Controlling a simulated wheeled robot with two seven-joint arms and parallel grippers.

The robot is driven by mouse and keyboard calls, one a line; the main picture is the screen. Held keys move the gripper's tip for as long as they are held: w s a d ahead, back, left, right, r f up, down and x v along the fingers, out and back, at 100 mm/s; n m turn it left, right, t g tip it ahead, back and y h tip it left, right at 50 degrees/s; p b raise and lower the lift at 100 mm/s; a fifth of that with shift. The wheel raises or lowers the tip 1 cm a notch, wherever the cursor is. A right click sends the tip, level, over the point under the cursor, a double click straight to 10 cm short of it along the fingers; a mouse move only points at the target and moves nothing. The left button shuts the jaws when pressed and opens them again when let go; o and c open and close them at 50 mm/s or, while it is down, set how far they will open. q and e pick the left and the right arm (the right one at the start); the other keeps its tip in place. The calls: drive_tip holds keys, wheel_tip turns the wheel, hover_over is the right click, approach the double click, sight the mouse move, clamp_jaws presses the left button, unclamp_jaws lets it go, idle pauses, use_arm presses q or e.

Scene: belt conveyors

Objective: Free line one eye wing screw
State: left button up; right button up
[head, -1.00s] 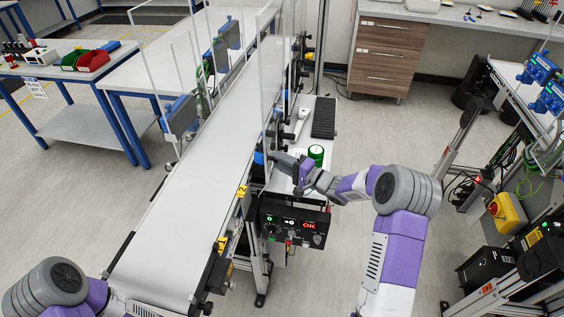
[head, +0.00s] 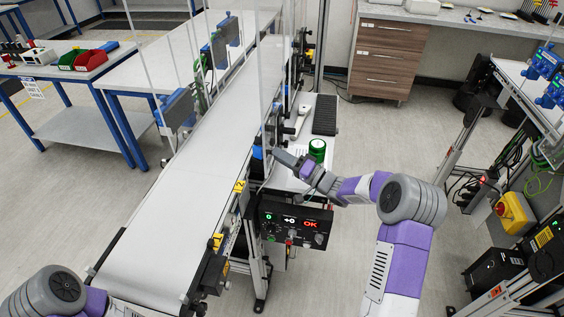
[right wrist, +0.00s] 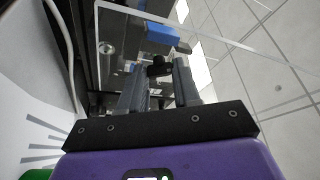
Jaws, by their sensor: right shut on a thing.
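My right gripper (head: 281,157) is at the right side rail of the conveyor, beside a small blue part. In the right wrist view its two grey fingers (right wrist: 160,84) reach forward with a small black knob-like part (right wrist: 159,67) between their tips. This looks like the wing screw, and the gripper is shut on it. A blue sensor-like block (right wrist: 162,33) sits just beyond it, behind a clear panel (right wrist: 130,45). The screw's thread is hidden, and in the head view the screw is too small to make out. My left gripper is out of view.
The white conveyor belt (head: 190,180) is empty. Clear guard panels stand along its sides. A green roll (head: 317,147) and a white handheld device (head: 301,117) stand on the side shelf close by.

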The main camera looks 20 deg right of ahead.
drive_tip(key=shift+n+y+b, duration=0.3)
drive_tip(key=shift+n+b, duration=0.05)
drive_tip(key=shift+n, duration=0.15)
drive_tip(key=o, duration=1.1)
drive_tip(key=shift+c, duration=0.2)
drive_tip(key=v, duration=0.7)
drive_tip(key=shift+s+d+p, duration=0.2)
drive_tip(key=shift+p, duration=0.2)
